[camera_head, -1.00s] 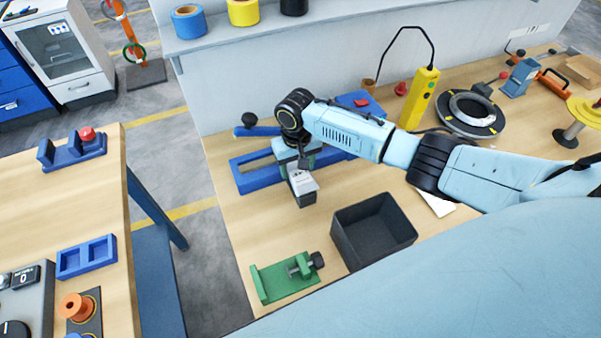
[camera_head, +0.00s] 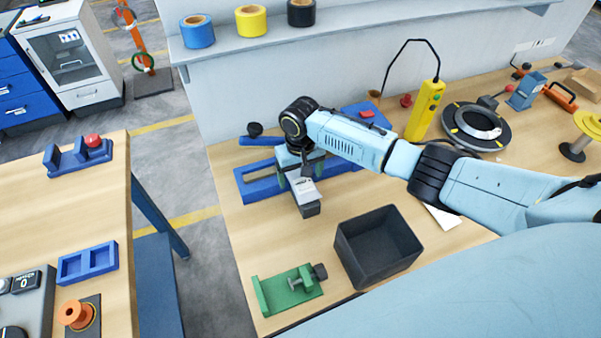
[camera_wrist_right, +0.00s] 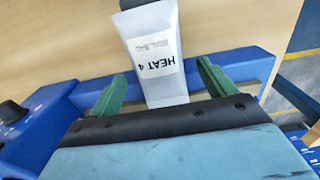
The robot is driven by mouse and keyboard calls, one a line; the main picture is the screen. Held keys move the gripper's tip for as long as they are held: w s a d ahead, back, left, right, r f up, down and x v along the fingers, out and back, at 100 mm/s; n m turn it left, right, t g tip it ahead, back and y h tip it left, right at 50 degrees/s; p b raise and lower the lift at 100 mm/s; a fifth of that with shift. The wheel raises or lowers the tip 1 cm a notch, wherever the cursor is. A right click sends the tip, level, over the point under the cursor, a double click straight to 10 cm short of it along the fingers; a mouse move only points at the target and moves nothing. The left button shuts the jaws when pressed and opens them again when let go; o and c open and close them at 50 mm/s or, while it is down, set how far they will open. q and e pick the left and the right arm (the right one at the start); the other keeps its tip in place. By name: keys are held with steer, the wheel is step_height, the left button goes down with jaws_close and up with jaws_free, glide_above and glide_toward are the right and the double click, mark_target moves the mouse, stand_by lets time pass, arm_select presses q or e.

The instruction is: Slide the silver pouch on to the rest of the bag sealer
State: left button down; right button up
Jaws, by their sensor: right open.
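The silver pouch (camera_head: 305,189) carries a white label, and "HEAT 4" reads on it in the right wrist view (camera_wrist_right: 155,62). The pouch lies next to the blue bag sealer (camera_head: 254,190), its near end over a dark block (camera_head: 311,209). My right gripper (camera_head: 301,176) is over the pouch and the sealer's front bar. In the right wrist view its green fingers (camera_wrist_right: 161,85) stand apart, one on each side of the pouch, with gaps. The sealer's blue body (camera_wrist_right: 50,112) runs behind the fingers. My arm hides part of the sealer. My left gripper is out of view.
A black open bin (camera_head: 378,247) and a green clamp fixture (camera_head: 289,289) stand in front of the sealer. A yellow device (camera_head: 426,108) and a dark ring-shaped disc (camera_head: 476,127) are to the right.

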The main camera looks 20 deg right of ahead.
step_height(320, 180, up, 13)
steer(key=shift+r, duration=0.2)
steer(key=shift+s+f, duration=0.1)
stand_by(0.6)
